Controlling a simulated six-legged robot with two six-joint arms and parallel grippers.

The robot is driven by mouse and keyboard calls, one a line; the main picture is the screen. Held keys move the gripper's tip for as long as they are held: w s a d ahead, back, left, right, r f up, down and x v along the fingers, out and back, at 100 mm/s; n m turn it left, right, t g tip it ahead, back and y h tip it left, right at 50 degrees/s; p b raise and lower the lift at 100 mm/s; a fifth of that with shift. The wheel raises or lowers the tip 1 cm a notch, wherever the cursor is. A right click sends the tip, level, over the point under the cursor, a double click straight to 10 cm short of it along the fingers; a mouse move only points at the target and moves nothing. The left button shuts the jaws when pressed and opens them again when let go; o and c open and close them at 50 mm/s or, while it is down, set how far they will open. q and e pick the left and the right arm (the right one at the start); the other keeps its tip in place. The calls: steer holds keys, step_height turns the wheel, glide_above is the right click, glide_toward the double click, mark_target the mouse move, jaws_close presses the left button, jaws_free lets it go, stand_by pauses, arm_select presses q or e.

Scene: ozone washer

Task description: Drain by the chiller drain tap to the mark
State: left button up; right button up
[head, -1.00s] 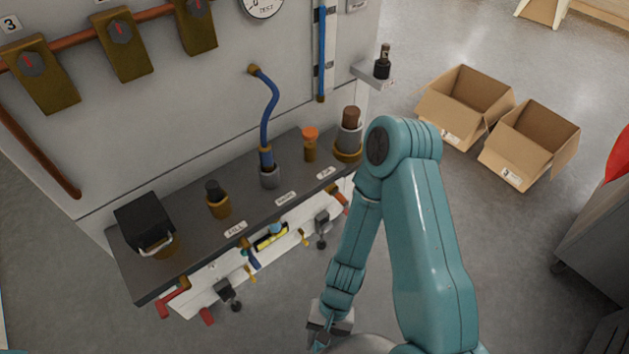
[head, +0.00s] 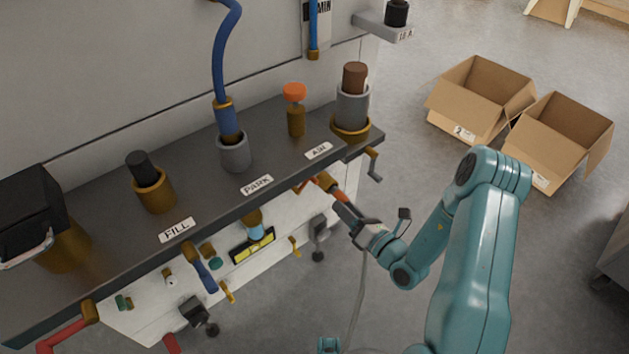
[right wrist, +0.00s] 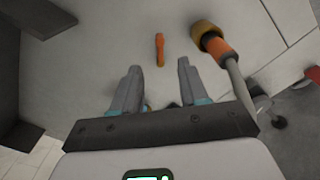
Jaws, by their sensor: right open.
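My right gripper (head: 350,215) is below the front right edge of the dark shelf, close to a brass and orange fitting (head: 329,183). In the right wrist view its two fingers (right wrist: 158,72) are apart and empty. A small orange lever (right wrist: 160,48) shows ahead of the gap between them, not gripped. The brass and orange fitting with a grey hose (right wrist: 214,44) is to the right of the fingers. I cannot tell which tap is the chiller drain. A blue gauge tube (head: 313,30) beside a MIN label is cut off at the top. My left gripper is not seen.
The dark shelf (head: 95,262) carries a blue hose (head: 222,60), an orange-capped brass valve (head: 295,108) and a brown-topped cylinder (head: 354,80). Small taps and a yellow level (head: 253,245) sit below it. Open cardboard boxes (head: 480,98) stand on the floor at right.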

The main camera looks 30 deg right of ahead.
mark_target(317, 183)
steer(key=w+b, duration=0.1)
steer(key=w, duration=0.3)
steer(key=w+b, duration=0.1)
steer(key=w, duration=0.3)
steer(key=w+a, duration=0.1)
steer(key=w, duration=0.3)
steer(key=shift+w+a+f+b, duration=0.1)
steer(key=shift+b, duration=0.3)
steer(key=shift+w, duration=0.55)
steer(key=shift+c, duration=0.2)
jaws_close()
